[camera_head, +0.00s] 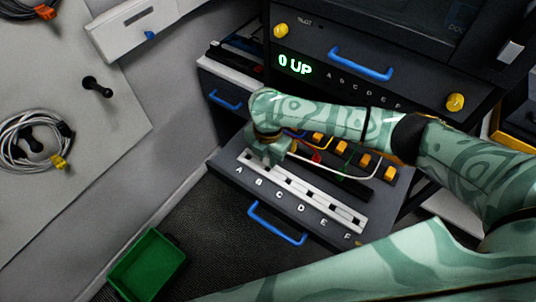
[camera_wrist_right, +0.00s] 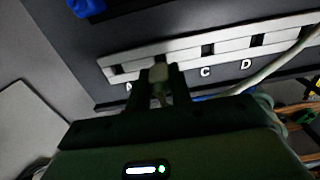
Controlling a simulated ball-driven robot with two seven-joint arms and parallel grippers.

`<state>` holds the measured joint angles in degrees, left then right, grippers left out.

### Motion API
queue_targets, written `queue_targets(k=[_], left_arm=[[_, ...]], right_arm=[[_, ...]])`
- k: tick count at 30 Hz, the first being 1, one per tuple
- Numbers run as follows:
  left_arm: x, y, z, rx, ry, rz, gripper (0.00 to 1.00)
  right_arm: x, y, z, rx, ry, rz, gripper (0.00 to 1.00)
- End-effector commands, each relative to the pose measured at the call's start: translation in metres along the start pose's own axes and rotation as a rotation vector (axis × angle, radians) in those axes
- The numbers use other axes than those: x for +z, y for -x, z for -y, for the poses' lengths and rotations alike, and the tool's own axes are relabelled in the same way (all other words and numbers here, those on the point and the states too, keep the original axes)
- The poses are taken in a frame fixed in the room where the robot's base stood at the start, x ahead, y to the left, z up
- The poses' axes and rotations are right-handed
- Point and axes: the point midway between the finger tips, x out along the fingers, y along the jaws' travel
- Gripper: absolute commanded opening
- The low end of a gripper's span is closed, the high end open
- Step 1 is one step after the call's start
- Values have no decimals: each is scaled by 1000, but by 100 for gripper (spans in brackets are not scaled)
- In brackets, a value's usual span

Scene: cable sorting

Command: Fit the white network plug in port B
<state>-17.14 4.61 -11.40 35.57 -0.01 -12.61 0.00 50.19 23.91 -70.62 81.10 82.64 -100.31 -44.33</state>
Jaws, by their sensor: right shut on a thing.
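My right gripper (camera_head: 268,158) is over the white port strip (camera_head: 318,199), at the B end near A. The right wrist view shows its two dark fingers (camera_wrist_right: 161,86) shut on the pale network plug (camera_wrist_right: 159,92). The plug lines up with the place between the A and C labels, where port B lies. A white cable (camera_wrist_right: 270,70) trails right. My left gripper is not in view.
The strip sits on a dark drawer with a blue handle (camera_head: 277,223). Several orange-yellow plugs (camera_head: 341,147) with coloured cables stand behind it. The display (camera_head: 295,65) reads "0 UP". A green bin (camera_head: 147,264) is on the floor; a coiled cable (camera_head: 15,142) hangs at left.

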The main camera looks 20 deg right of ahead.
Motion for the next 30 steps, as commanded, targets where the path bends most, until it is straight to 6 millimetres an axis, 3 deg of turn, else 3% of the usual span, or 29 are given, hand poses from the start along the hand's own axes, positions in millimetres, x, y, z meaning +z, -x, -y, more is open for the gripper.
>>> queue_targets(k=[30], left_arm=[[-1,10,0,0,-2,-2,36]], right_arm=[[-1,0,0,1,1,0,0]])
